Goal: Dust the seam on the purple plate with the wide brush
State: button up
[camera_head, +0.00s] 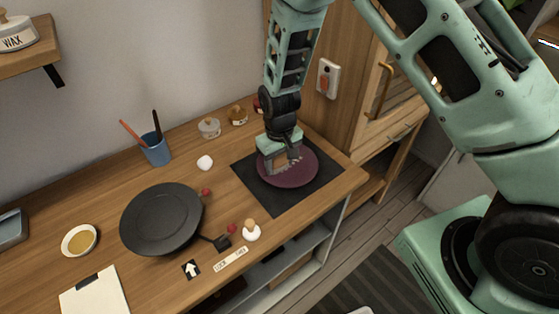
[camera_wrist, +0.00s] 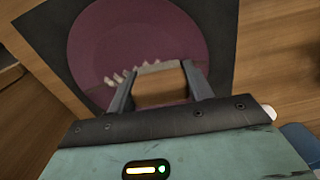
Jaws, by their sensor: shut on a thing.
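The purple plate (camera_head: 305,180) lies on a dark square mat (camera_head: 262,192) near the right end of the bench. It also shows in the wrist view (camera_wrist: 150,35). A jagged row of pale marks, the seam (camera_wrist: 118,76), crosses the plate just beyond my fingers. My gripper (camera_head: 284,166) is over the plate, pointing down. In the wrist view my gripper (camera_wrist: 160,70) is shut on a brown wooden block with a pale far edge, which looks like the wide brush (camera_wrist: 160,90). Whether the bristles touch the plate I cannot tell.
A black round turntable (camera_head: 160,218) stands left of the mat. A blue cup (camera_head: 155,152) with sticks, small jars (camera_head: 209,128), a white knobbed piece (camera_head: 251,231) and a bowl (camera_head: 80,241) are on the bench. A wooden cabinet (camera_head: 390,90) rises at the right.

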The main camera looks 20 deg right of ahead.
aim_at(296, 162)
jog(key=shift+w+a, duration=0.1)
jog(key=shift+w, duration=0.3)
jog(key=shift+s+d+f, duration=0.1)
jog(key=shift+s+d, duration=0.35)
jog(key=shift+d, duration=0.4)
jog(key=shift+w+d, duration=0.55)
jog(key=shift+d, duration=0.2)
jog(key=shift+s+d, duration=0.2)
jog(key=shift+d, duration=0.55)
jog(key=shift+w+d, duration=0.45)
jog(key=shift+w, duration=0.3)
jog(key=shift+s+d, duration=0.1)
jog(key=shift+s, duration=0.5)
jog(key=shift+w, duration=0.45)
jog(key=shift+s, duration=0.35)
jog(key=shift+w+a, duration=0.15)
jog(key=shift+a, duration=0.65)
jog(key=shift+s+a, duration=0.65)
jog(key=shift+w+a, duration=0.35)
jog(key=shift+a, duration=0.45)
jog(key=shift+s+a, duration=0.55)
jog(key=shift+s, duration=0.15)
